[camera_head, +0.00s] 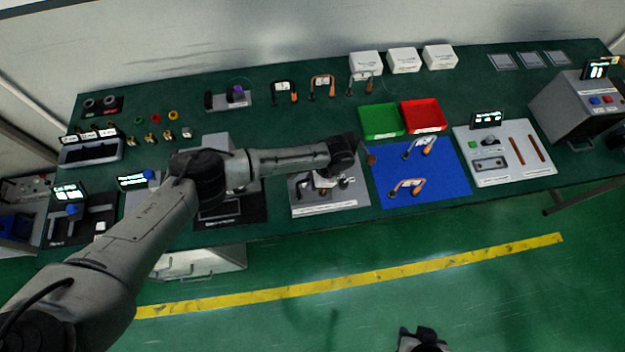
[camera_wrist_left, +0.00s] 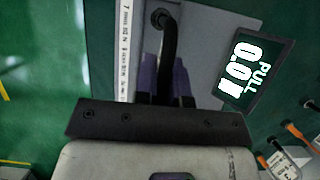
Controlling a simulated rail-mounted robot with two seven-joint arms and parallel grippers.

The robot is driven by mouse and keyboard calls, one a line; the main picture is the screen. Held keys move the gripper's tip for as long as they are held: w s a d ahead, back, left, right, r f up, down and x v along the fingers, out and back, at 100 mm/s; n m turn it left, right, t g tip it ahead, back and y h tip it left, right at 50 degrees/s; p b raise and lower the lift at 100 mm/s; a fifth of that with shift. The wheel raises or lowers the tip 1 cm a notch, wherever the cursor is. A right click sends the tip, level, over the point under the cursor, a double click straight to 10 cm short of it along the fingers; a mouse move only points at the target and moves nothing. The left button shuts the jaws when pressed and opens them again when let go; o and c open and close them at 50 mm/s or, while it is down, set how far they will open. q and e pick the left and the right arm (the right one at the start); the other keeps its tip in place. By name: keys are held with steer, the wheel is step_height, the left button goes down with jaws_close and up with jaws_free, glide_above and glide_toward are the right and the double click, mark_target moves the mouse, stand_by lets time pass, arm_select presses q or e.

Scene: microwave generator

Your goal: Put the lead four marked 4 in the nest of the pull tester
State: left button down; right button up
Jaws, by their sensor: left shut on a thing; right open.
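My left gripper (camera_head: 343,160) is over the grey pull tester (camera_head: 340,204). In the left wrist view its purple fingers (camera_wrist_left: 166,80) are shut on a black lead (camera_wrist_left: 170,46). The lead's far end is at a round dark fitting on the tester's plate (camera_wrist_left: 205,35); I cannot tell whether it is seated. A small orange-brown end (camera_head: 371,159) shows beside the gripper in the head view. The mark 4 is not visible. The tester's display (camera_wrist_left: 250,70) reads PULL 0.0 N. My right gripper (camera_head: 422,338) is open at the bottom edge, away from the table.
A blue mat (camera_head: 450,190) right of the tester bears two leads (camera_head: 420,147). Green (camera_head: 381,121) and red (camera_head: 424,115) bins stand behind it. More leads (camera_head: 322,86) stand at the back. A grey panel (camera_head: 505,165) lies further right. My left arm hides part of the table.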

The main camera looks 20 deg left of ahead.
arm_select(q)
steer(key=shift+f, duration=0.2)
steer(key=c, duration=1.2)
jaws_free()
steer(key=shift+r, duration=0.1)
steer(key=v, duration=1.2)
steer(key=shift+b, duration=0.4)
steer(key=shift+a+r, duration=0.1)
steer(key=shift+r, duration=0.05)
